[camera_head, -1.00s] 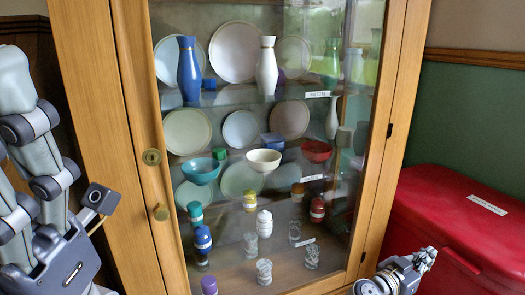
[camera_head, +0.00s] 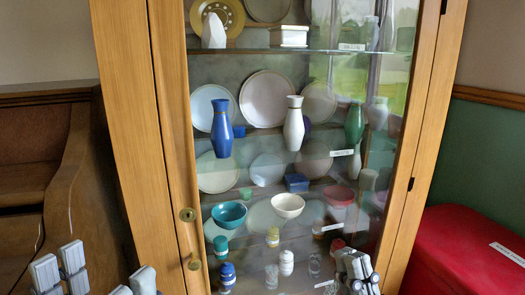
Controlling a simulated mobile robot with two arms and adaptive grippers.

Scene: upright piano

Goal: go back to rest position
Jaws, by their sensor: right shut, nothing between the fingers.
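My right gripper (camera_head: 355,268) is at the bottom, right of centre, in front of the lower part of the glass door. Its fingers are shut with nothing between them. Grey parts of my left gripper (camera_head: 95,275) rise at the bottom left edge, in front of the brown wooden piece. The rest is cut off by the frame, and I cannot tell how far the fingers are apart. Neither gripper is seen holding anything.
A wooden display cabinet (camera_head: 124,120) stands ahead, its glass door apparently shut, with a knob (camera_head: 194,263). Vases, plates and bowls stand behind the glass. A brown wooden piece (camera_head: 75,180) stands left. A red box (camera_head: 455,250) stands right, close to the cabinet.

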